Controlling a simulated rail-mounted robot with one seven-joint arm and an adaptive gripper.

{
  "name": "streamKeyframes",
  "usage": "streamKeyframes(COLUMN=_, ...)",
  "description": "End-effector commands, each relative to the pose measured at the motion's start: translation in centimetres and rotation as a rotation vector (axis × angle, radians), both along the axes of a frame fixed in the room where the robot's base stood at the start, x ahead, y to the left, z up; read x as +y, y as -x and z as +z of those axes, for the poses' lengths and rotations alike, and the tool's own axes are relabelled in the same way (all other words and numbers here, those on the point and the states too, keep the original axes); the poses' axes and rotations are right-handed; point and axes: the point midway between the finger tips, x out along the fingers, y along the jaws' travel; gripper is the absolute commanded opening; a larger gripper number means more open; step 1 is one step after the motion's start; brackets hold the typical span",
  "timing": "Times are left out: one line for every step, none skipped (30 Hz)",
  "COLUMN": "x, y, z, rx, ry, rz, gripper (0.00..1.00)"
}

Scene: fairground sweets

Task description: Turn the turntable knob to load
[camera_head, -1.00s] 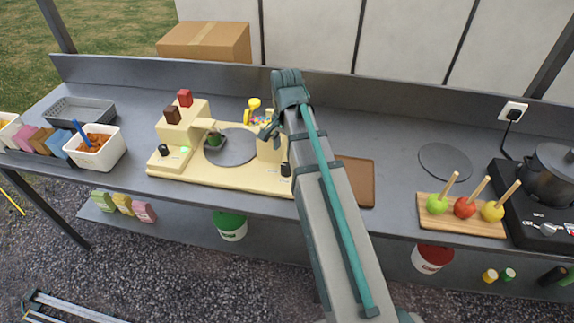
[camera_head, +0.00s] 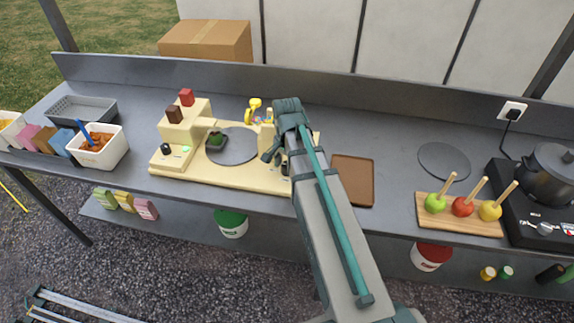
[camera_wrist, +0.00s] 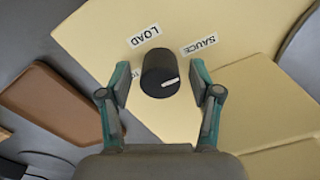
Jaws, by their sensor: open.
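The black turntable knob (camera_wrist: 158,70) sits on the cream machine panel in the wrist view. Its white mark points to the right of that view, and not at the LOAD label (camera_wrist: 145,35). In the head view my arm covers the machine's right end. The grey turntable (camera_head: 238,148) carries a small dark green item (camera_head: 216,140).
The cream machine base (camera_head: 215,175) stands on the grey counter. A brown board (camera_head: 353,182) lies right of my arm. A wooden board (camera_head: 455,225) with apples on sticks and a pot (camera_head: 551,175) are farther right. A white tub (camera_head: 112,155) stands left.

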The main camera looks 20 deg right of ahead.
Motion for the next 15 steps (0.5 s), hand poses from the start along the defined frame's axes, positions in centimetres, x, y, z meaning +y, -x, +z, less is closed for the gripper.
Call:
streamKeyframes(x=0.0, y=0.0, z=0.0, rx=0.0, ry=0.0, rz=0.0, gripper=0.64)
streamKeyframes(x=0.0, y=0.0, z=0.01, rx=0.0, ry=0.0, rz=0.0, gripper=0.59)
streamKeyframes(x=0.0, y=0.0, z=0.01, rx=0.0, ry=0.0, rz=0.0, gripper=0.52)
streamKeyframes(x=0.0, y=0.0, z=0.01, rx=0.0, ry=0.0, rz=0.0, gripper=0.47)
streamKeyframes(x=0.0, y=0.0, z=0.01, rx=0.0, ry=0.0, rz=0.0, gripper=0.42)
streamKeyframes(x=0.0, y=0.0, z=0.01, rx=0.0, ry=0.0, rz=0.0, gripper=0.35)
streamKeyframes(x=0.0, y=0.0, z=0.01, rx=0.0, ry=0.0, rz=0.0, gripper=0.3)
streamKeyframes(x=0.0, y=0.0, z=0.02, rx=0.0, ry=0.0, rz=0.0, gripper=0.25)
streamKeyframes(x=-0.01, y=0.01, z=0.02, rx=0.0, ry=0.0, rz=0.0, gripper=0.19)
streamKeyframes(x=-0.01, y=0.01, z=0.02, rx=0.0, ry=0.0, rz=0.0, gripper=0.14)
streamKeyframes(x=-0.01, y=0.01, z=0.02, rx=0.001, ry=0.001, rz=0.0, gripper=0.09)
streamKeyframes(x=-0.01, y=0.01, z=0.02, rx=0.001, ry=0.001, rz=0.0, gripper=0.04)
streamKeyframes(x=-0.01, y=0.01, z=0.02, rx=0.001, ry=0.001, rz=0.0, gripper=0.04)
streamKeyframes(x=-0.01, y=0.01, z=0.02, rx=0.001, ry=0.001, rz=0.0, gripper=0.04)
streamKeyframes(x=-0.01, y=0.02, z=0.02, rx=0.001, ry=0.001, rz=0.002, gripper=0.04)
